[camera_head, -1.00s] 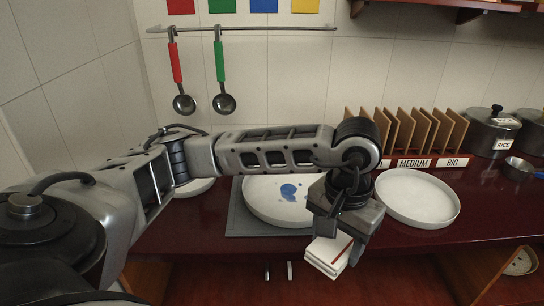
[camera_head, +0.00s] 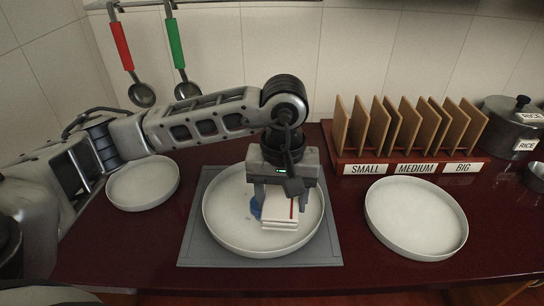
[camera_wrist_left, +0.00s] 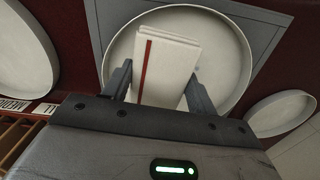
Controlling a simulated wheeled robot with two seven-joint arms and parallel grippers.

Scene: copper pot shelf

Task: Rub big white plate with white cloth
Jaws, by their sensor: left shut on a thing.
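The big white plate (camera_head: 226,212) lies on a grey mat (camera_head: 195,245) in the middle of the counter. A blue stain (camera_head: 255,208) shows on its inside, partly hidden by the cloth and gripper. My left gripper (camera_head: 280,203) points down over the plate. It is shut on a folded white cloth (camera_head: 281,218) with a red stripe. In the left wrist view the cloth (camera_wrist_left: 168,68) sits between the two fingers, in front of the plate (camera_wrist_left: 236,65). The cloth is over the plate's inside; whether it touches the surface I cannot tell. My right gripper is not in view.
A white plate (camera_head: 143,184) lies at left, partly below my arm, and another (camera_head: 415,218) at right. A wooden rack (camera_head: 405,130) labelled SMALL, MEDIUM, BIG stands behind. Pots stand at far right. Two ladles hang at the back left. Dark red counter is free between the plates.

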